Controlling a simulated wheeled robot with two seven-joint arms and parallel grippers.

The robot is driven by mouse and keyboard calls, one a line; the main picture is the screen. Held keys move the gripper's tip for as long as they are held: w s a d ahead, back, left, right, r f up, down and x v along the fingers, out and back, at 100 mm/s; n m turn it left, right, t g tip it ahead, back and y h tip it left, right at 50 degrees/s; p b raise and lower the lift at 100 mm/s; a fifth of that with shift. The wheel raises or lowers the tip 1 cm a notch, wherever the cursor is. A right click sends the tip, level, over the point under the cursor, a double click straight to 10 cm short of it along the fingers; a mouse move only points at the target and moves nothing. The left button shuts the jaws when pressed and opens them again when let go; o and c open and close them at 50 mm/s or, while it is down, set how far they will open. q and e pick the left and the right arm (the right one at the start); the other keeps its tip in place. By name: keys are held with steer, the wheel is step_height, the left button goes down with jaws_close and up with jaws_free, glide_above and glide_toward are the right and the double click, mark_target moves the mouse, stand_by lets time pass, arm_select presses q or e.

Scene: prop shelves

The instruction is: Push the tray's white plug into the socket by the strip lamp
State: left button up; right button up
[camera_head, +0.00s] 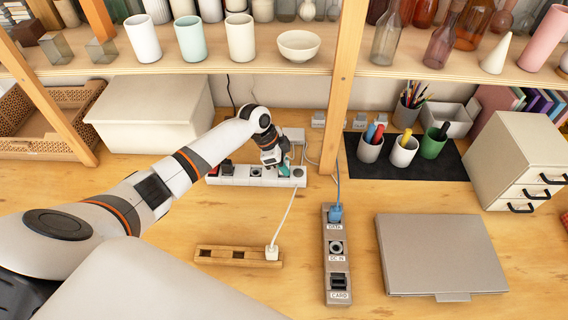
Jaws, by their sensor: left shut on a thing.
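The white plug (272,253) stands in the right end of the wooden tray (212,262), and its pale cable runs up towards the power strip. The white power strip (242,180) lies further back, with a dark plug (227,168) near its left end and round sockets along its top. My left gripper (276,162) points down over the right part of the strip. It is shut on a small teal thing (285,148), seemingly a plug; the fingers hide most of it and whether it sits in a socket. My right gripper is out of view.
A grey panel (337,262) with a blue plug (335,213) lies right of the tray. A shelf post (345,80) rises beside the strip, and a shelf (270,62) overhangs behind. Bare table surrounds the tray.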

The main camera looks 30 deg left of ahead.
arm_select(q)
steer(key=shift+s+f, duration=0.15)
steer(key=shift+f, duration=0.2)
stand_by(0.6)
steer(key=o, duration=1)
steer(key=shift+o, duration=0.2)
steer(key=b+v, duration=0.1)
steer(key=v, duration=1.1)
